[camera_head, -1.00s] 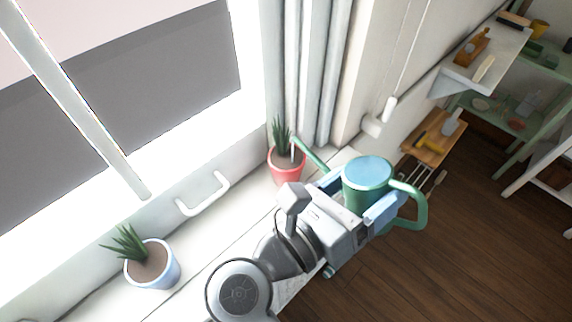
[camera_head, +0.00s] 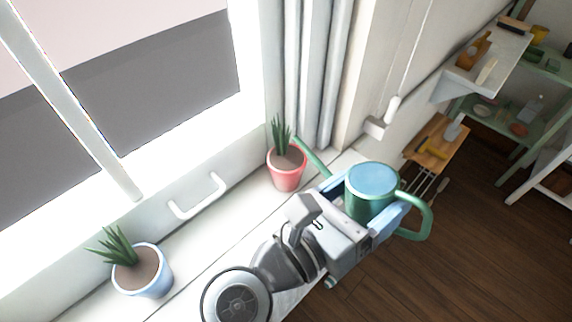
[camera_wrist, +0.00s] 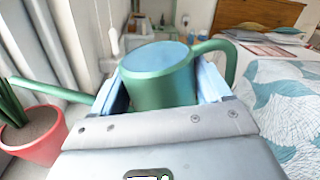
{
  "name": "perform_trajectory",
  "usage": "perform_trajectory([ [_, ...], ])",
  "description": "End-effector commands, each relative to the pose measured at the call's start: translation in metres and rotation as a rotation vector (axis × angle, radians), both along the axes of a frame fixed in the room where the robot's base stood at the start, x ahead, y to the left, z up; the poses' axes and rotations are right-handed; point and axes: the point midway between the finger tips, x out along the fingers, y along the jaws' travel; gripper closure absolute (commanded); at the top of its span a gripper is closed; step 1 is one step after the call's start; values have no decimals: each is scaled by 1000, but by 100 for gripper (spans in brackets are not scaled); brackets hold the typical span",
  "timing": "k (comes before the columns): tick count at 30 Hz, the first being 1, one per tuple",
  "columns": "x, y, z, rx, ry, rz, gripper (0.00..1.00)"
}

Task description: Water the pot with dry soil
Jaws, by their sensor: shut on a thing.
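A green watering can (camera_head: 366,205) with a blue top surface is held in my gripper (camera_head: 372,202), whose jaws are shut on its body. In the wrist view the can (camera_wrist: 158,88) is between the two blue fingers, with its spout to the left and handle to the right. A red pot (camera_head: 287,174) with a spiky plant and brown soil stands on the windowsill, just left of the spout. The red pot also shows in the wrist view (camera_wrist: 42,142). A pale blue pot (camera_head: 148,281) with a similar plant and darker brown soil stands on the sill at lower left.
The white windowsill (camera_head: 208,246) runs below the window, with a white handle (camera_head: 198,197) on the frame. Grey curtains (camera_head: 312,75) hang behind the red pot. A wooden board with tools (camera_head: 436,143) and shelves (camera_head: 487,62) are at right. A bed (camera_wrist: 275,95) shows in the wrist view.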

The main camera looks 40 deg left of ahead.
Motion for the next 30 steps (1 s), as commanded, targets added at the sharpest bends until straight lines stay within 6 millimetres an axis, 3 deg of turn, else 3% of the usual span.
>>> perform_trajectory([
  [18, 0, 2, -20, 130, -11, 0, 71],
  [30, 0, 2, -20, 146, -12, 1, 71],
])
